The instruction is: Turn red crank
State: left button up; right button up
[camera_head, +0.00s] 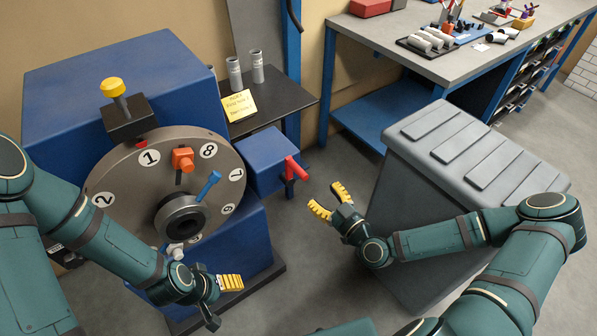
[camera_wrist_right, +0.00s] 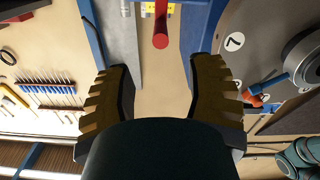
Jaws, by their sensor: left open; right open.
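The red crank (camera_head: 295,169) sticks out of the right face of a small blue box (camera_head: 266,155) beside the numbered dial. In the right wrist view the red crank (camera_wrist_right: 161,28) shows at the top, beyond and between the fingertips. My right gripper (camera_head: 330,201) is open and empty, a short way right of and below the crank, not touching it. Its two yellow fingers also show in the right wrist view (camera_wrist_right: 160,85). My left gripper (camera_head: 224,300) is open and empty, low in front of the blue machine; one finger shows clearly.
The large dial (camera_head: 130,183) carries numbers, an orange knob (camera_head: 183,159) and a blue handle (camera_head: 208,186). A grey ribbed bin (camera_head: 400,215) stands close behind my right arm. A dark shelf (camera_head: 285,102) holds two cylinders and a yellow note. A workbench (camera_head: 400,35) stands at the back.

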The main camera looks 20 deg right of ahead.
aim_at(290, 161)
jog(key=b+x, duration=0.1)
jog(key=x, duration=1)
grip_shut()
